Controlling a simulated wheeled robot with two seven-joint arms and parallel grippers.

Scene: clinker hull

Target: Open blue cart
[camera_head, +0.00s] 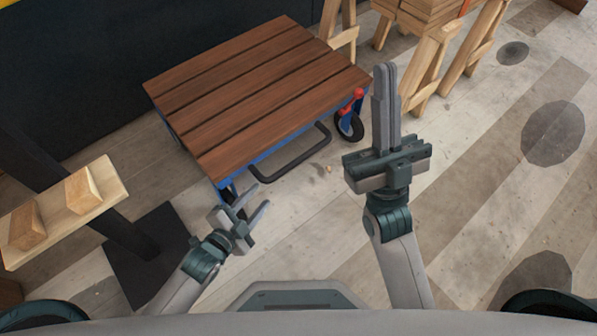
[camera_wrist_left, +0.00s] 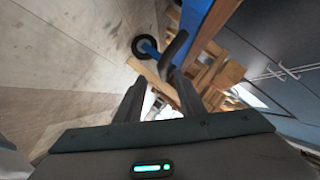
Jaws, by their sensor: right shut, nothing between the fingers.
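The blue cart (camera_head: 262,92) has a slatted brown wood top and a blue frame, and stands in the upper middle of the head view. A dark bar handle (camera_head: 291,155) sticks out from its near edge. A black wheel with a red part (camera_head: 350,124) shows at its right corner. My left gripper (camera_head: 257,200) is open and empty, below and left of the handle. In the left wrist view the handle (camera_wrist_left: 174,48) lies just beyond the fingers. My right gripper (camera_head: 385,75) is shut and empty, right of the cart, fingers pointing away.
A wooden shelf (camera_head: 115,183) with two wood blocks (camera_head: 82,190) on a dark post stands at the left. Wooden trestles (camera_head: 432,68) with stacked boards stand at the upper right. The plank floor (camera_head: 480,170) at the right is clear, with dark round patches.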

